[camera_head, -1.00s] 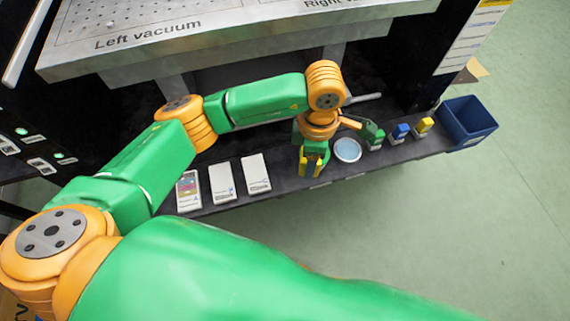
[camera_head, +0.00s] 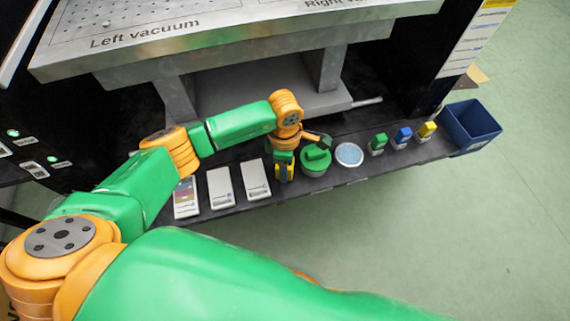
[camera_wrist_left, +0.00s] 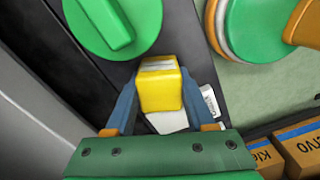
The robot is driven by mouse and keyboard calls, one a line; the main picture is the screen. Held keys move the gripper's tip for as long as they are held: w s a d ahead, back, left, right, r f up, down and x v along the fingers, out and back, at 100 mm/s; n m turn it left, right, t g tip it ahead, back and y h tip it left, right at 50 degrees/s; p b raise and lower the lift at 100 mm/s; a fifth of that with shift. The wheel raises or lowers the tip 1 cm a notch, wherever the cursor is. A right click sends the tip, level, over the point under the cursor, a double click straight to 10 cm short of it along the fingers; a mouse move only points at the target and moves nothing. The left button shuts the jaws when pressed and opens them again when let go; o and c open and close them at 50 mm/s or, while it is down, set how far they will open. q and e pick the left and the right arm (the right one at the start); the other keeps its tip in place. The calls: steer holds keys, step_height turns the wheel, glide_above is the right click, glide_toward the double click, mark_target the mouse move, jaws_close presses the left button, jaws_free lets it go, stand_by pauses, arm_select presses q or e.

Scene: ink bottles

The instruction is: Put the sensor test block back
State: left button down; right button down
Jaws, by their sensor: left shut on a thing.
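My left gripper (camera_head: 284,172) is over the dark shelf, just right of the rightmost white box and left of the green-lidded pot. In the left wrist view, its two blue fingers (camera_wrist_left: 158,105) are shut on a yellow block (camera_wrist_left: 160,90) with a pale stripe on its far end. I take this block to be the sensor test block. It looks held above the shelf, but I cannot tell how far. A white piece (camera_wrist_left: 166,121) shows behind the block. In the head view the block is mostly hidden by the gripper. My right gripper is not in view.
Several white boxes (camera_head: 221,188) lie in a row on the shelf (camera_head: 335,178) to the left. The green-lidded pot (camera_head: 315,158) stands close by. Right of it are a pale blue dish (camera_head: 348,154), small green, blue and yellow bottles (camera_head: 402,138), and a blue bin (camera_head: 470,126).

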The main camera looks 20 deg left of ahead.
arm_select(q)
steer(key=shift+c, duration=1.3)
jaws_free()
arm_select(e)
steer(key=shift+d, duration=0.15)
arm_select(q)
step_height(320, 180, up, 12)
steer(key=p, duration=0.2)
steer(key=shift+p, duration=0.3)
steer(key=shift+r, duration=0.15)
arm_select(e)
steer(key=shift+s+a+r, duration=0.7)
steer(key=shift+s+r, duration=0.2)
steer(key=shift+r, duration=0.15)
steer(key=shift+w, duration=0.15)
